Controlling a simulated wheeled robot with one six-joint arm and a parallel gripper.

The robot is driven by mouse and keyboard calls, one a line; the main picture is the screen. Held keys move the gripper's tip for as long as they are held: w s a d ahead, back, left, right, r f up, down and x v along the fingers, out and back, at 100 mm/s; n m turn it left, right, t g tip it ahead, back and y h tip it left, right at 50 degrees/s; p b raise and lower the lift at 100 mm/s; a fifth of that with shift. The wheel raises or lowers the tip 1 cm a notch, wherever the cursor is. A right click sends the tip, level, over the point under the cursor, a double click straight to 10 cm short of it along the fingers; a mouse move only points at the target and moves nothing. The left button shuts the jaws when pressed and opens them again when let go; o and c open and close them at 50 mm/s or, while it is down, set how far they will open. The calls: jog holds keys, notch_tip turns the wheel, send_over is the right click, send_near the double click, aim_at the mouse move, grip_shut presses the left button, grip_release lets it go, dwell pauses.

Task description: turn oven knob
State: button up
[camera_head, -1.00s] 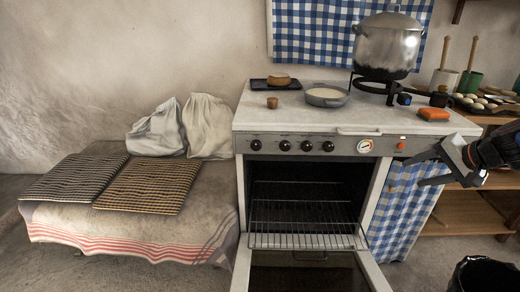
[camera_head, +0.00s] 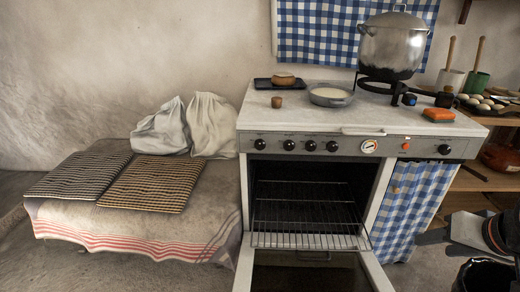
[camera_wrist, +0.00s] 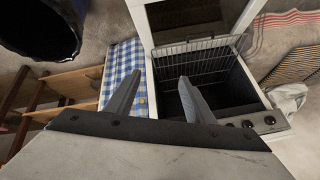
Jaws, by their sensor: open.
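The oven (camera_head: 350,135) stands mid-picture with its door (camera_head: 310,275) folded down and a wire rack (camera_head: 305,225) inside. Several black oven knobs (camera_head: 310,146) line the left of its front panel. A round gauge (camera_head: 369,146), a small orange knob or light (camera_head: 405,145) and another dark knob (camera_head: 444,149) sit further right. In the wrist view, some knobs (camera_wrist: 248,123) show at the right. My gripper (camera_head: 450,243) is low at the right, below the panel and apart from the knobs. In the wrist view its fingers (camera_wrist: 158,95) are spread and nothing is between them.
A pot (camera_head: 390,45), a pan (camera_head: 330,96) and an orange sponge-like block (camera_head: 438,115) stand on the oven top. A checked curtain (camera_head: 405,205) hangs right of the oven. A black bin (camera_head: 485,275) is at the lower right. A cushioned bench (camera_head: 120,220) stands left.

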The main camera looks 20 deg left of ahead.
jog(key=w+a+r+t+y, duration=0.1)
jog(key=w+a+t+y, duration=0.1)
jog(key=w+a, duration=0.45)
jog(key=w+a+r+t+y, duration=0.1)
jog(key=w+a+r+y, duration=0.15)
jog(key=a, duration=0.65)
jog(key=m+t+h, duration=0.1)
jog(key=m+t, duration=0.4)
jog(key=t, duration=0.3)
send_near(260, 147)
jog(key=x, duration=0.9)
jog(key=shift+s, duration=0.1)
jog(key=c, duration=1.1)
jog(key=shift+o, duration=0.2)
